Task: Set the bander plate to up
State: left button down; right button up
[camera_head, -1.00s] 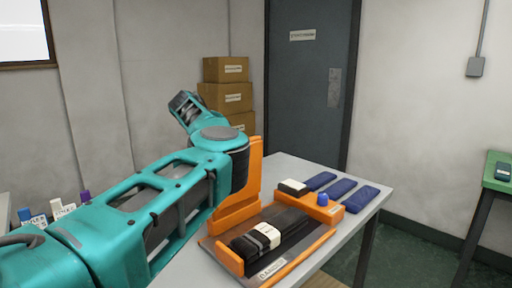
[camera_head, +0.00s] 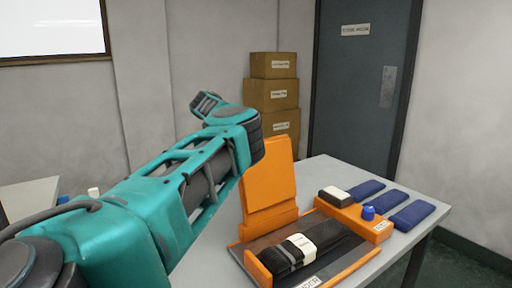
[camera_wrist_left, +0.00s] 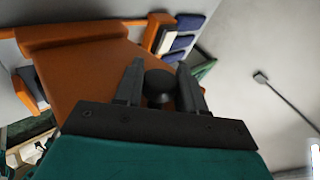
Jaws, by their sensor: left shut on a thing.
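The bander is an orange-framed machine (camera_head: 341,267) on the grey table in the head view. Its orange plate (camera_head: 268,190) stands nearly upright at the bander's left side, partly behind my left arm. In the left wrist view the plate (camera_wrist_left: 88,72) fills the left and middle. My left gripper (camera_wrist_left: 158,72) has its two dark fingers around a round black knob (camera_wrist_left: 159,86) at the plate. In the head view my arm hides these fingers. A black bundle with a white band (camera_head: 292,252) lies on the bander bed. My right gripper is not in view.
A blue button (camera_head: 368,212) sits on the bander's orange end block. Several dark blue flat pieces (camera_head: 411,215) and a white-topped black block (camera_head: 335,195) lie beside it. Cardboard boxes (camera_head: 271,95) are stacked behind, near a dark door (camera_head: 362,80).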

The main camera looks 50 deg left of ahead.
pick_arm(q)
jog(key=shift+a+r, duration=0.15)
jog(key=shift+a, duration=0.1)
jog(key=c, duration=1.1)
grip_release()
jog(key=o, duration=0.4)
jog(key=shift+a+f, duration=0.2)
jog(key=shift+f, duration=0.1)
jog(key=shift+r, duration=0.2)
jog(key=v, duration=1.2)
jog(key=shift+s+r, duration=0.2)
jog(key=shift+s, duration=0.05)
